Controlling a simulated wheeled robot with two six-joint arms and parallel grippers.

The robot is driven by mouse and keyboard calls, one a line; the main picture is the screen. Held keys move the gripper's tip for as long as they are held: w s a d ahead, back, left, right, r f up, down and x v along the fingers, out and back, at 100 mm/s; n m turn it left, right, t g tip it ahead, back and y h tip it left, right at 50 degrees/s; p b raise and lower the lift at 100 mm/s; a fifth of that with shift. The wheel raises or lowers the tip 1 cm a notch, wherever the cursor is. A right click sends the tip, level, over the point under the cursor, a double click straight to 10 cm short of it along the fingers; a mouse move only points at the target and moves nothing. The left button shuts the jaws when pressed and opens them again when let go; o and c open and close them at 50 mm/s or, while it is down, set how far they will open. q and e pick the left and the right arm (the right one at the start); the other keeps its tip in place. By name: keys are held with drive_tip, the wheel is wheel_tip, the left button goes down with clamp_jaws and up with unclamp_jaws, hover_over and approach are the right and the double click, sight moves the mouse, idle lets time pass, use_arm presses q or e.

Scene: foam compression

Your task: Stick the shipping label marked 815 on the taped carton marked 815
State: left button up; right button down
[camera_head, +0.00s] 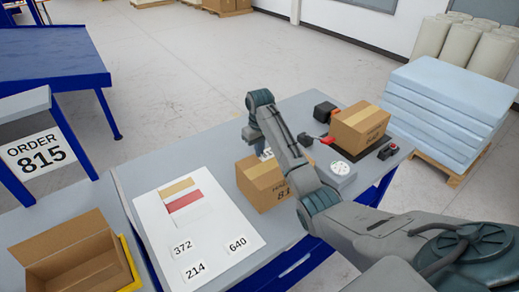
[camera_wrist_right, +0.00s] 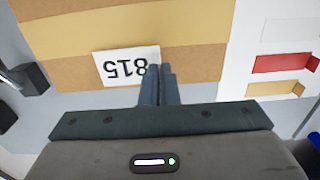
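The taped carton marked 815 (camera_head: 258,186) stands on the grey table, partly behind my right arm in the head view. In the right wrist view its brown top with a lighter tape stripe (camera_wrist_right: 202,34) fills the upper part. The shipping label marked 815 (camera_wrist_right: 122,67) is a white rectangle over that top, upside down in this view. My right gripper (camera_wrist_right: 161,72) is shut on one end of the label. Whether the label touches the carton cannot be told. In the head view my right forearm mostly hides the fingertips. My left gripper is not in view.
A white sheet (camera_head: 165,235) holds labels 372, 214 and 640 and coloured strips. An open carton (camera_head: 75,255) stands at the front left. Another taped carton (camera_head: 360,128) sits on a black plate near a red button (camera_head: 393,147). An ORDER 815 sign (camera_head: 40,153) is at left.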

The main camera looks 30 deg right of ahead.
drive_tip(key=shift+s+f, duration=0.1)
drive_tip(key=shift+f, duration=0.3)
idle(1.3)
drive_tip(key=c, duration=2.1)
unclamp_jaws()
drive_tip(key=shift+c, duration=0.2)
drive_tip(key=o, duration=0.4)
drive_tip(key=shift+c, duration=0.2)
drive_tip(key=shift+o, duration=0.9)
drive_tip(key=shift+r, duration=0.1)
